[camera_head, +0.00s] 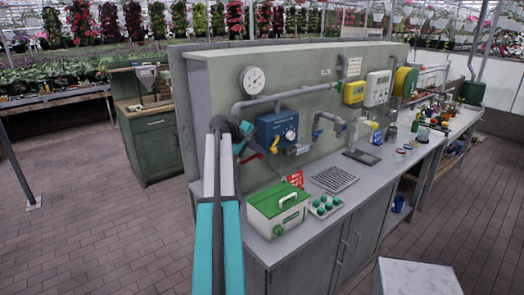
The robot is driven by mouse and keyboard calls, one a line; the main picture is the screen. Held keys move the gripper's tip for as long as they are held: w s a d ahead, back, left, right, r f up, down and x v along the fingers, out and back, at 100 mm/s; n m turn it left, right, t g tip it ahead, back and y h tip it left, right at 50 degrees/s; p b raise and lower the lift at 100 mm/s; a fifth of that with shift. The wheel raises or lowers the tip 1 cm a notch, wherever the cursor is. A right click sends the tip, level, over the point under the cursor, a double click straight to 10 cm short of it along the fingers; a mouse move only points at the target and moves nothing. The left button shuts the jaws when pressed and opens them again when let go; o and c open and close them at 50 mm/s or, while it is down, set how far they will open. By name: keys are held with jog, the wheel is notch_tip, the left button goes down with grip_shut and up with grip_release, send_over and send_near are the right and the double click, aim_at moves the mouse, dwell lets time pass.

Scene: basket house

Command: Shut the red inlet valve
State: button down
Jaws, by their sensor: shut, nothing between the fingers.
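The red inlet valve handle (254,153) shows as a small red piece at the left end of the panel's pipework, just left of the blue unit. My arm rises from the bottom of the picture and partly hides that spot. My gripper (246,129) is small and dark, at the top of the arm, close to the red handle and slightly above it. It is shut with nothing in it. I cannot tell whether it touches the handle. The angle of the handle is not clear. A yellow handle (274,145) sits just to the right, under the blue unit (278,127).
A grey pipe (300,93) and a round gauge (252,79) are on the panel above. A green-and-white case (277,211) and a tray of green-capped items (325,205) stand on the bench (300,240). A green cabinet (152,148) stands left; brick floor there is clear.

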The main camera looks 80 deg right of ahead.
jog(key=shift+w+a+f, duration=0.35)
jog(key=shift+w+a, duration=0.05)
jog(key=shift+r, duration=0.15)
jog(key=a+r+b, duration=0.1)
jog(key=a+r, duration=0.2)
jog(key=r, duration=1.1)
jog(key=shift+w, duration=0.4)
jog(key=shift+f, duration=0.1)
